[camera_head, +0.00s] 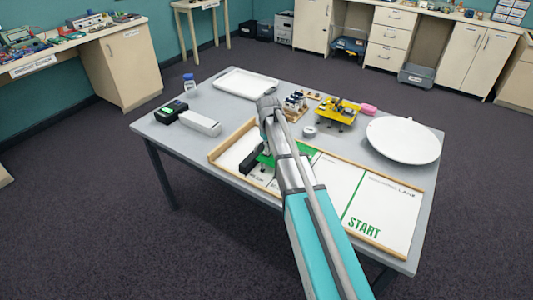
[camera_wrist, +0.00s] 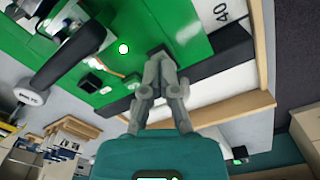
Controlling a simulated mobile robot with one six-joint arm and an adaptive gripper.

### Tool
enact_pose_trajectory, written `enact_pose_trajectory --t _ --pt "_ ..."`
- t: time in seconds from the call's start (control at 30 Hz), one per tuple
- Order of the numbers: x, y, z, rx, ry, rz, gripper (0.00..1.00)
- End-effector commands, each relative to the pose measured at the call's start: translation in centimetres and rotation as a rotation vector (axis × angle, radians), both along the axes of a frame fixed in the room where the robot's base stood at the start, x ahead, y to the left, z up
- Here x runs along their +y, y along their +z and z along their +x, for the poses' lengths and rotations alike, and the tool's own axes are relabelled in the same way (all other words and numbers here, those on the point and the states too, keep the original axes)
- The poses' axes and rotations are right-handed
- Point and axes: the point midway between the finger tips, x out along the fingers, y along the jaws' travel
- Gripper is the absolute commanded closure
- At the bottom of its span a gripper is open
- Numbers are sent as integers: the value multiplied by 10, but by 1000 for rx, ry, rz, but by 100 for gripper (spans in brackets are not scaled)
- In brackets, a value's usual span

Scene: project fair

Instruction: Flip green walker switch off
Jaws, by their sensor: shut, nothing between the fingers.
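The green walker (camera_head: 265,158) stands on the white track board (camera_head: 385,205), mostly hidden behind my arm in the head view. In the wrist view its green body (camera_wrist: 75,25) fills the upper left, with black legs (camera_wrist: 70,60) at its sides. A small dark part (camera_wrist: 90,84) with an orange wire beside it sits on the body, as does a bright white dot (camera_wrist: 124,48). I cannot tell for certain which part is the switch or its position. My gripper (camera_wrist: 161,58) is shut and empty, its tips close to the green body near a black leg; contact is unclear.
The board has a wooden rim (camera_head: 225,168). A white tray (camera_head: 245,83), white box (camera_head: 200,123) and bottle (camera_head: 189,85) stand left and behind. The START end is clear.

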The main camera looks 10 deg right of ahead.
Motion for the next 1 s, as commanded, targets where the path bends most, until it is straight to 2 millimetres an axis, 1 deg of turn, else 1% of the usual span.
enact_pose_trajectory --t 0.9,1.0 --pt "0 -10 0 0 0 0 100" --pt "0 -9 0 0 -1 0 100"
